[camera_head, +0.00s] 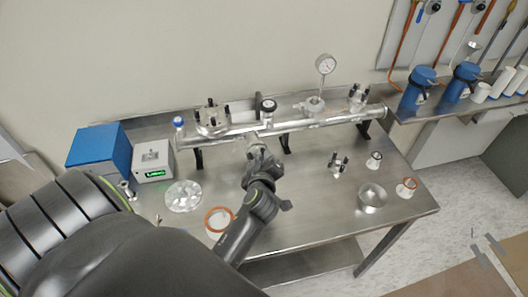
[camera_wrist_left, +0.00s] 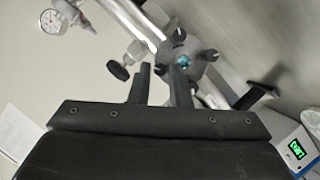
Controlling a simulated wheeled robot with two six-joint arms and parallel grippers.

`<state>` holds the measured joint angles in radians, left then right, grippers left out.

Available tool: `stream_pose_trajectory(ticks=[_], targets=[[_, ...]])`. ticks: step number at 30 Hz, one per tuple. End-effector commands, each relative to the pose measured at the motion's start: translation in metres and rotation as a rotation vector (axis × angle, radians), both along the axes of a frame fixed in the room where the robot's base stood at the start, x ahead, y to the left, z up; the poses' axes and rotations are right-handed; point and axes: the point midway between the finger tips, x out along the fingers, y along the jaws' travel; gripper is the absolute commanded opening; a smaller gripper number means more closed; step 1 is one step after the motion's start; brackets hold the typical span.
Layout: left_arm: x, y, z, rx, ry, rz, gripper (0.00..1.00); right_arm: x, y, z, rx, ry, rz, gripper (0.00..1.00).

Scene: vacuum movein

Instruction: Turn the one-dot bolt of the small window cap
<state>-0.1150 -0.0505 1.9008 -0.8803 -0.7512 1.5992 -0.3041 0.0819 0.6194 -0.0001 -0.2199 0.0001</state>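The small window cap (camera_wrist_left: 191,66) is a grey hub with a teal centre and black-knobbed bolts around it, on the steel tube in the left wrist view. Dot marks are too small to read, so I cannot tell which bolt has one dot. My left gripper (camera_wrist_left: 161,85) has its fingers apart, right at the cap, the right finger overlapping it. In the head view my left gripper (camera_head: 250,143) is at the tube's front side and hides the cap. My right gripper is not seen.
The steel tube (camera_head: 310,122) lies on black stands along the table's back. A gauge (camera_head: 326,65) and bolted fittings (camera_head: 212,118) sit on it. A box with a green display (camera_head: 152,160), a glass disc (camera_head: 184,196) and an orange-rimmed ring (camera_head: 219,220) are at left.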

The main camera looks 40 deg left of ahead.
Motion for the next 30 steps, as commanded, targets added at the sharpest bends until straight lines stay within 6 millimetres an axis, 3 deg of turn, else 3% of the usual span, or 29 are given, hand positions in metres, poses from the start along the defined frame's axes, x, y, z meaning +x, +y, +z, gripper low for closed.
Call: stream_pose_trajectory(ticks=[4, 17, 30], targets=[[0.0001, 0.0001, 0.0000, 0.000, 0.000, 0.000, 0.00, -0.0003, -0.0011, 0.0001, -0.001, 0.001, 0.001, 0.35], [0.0007, -0.0005, 0.0011, 0.044, 0.052, 0.000, 0.00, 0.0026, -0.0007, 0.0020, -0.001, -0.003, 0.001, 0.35], [0.0040, -0.0033, 0.0031, 0.275, 0.321, 0.001, 0.00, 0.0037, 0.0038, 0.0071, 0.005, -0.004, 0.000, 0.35]])
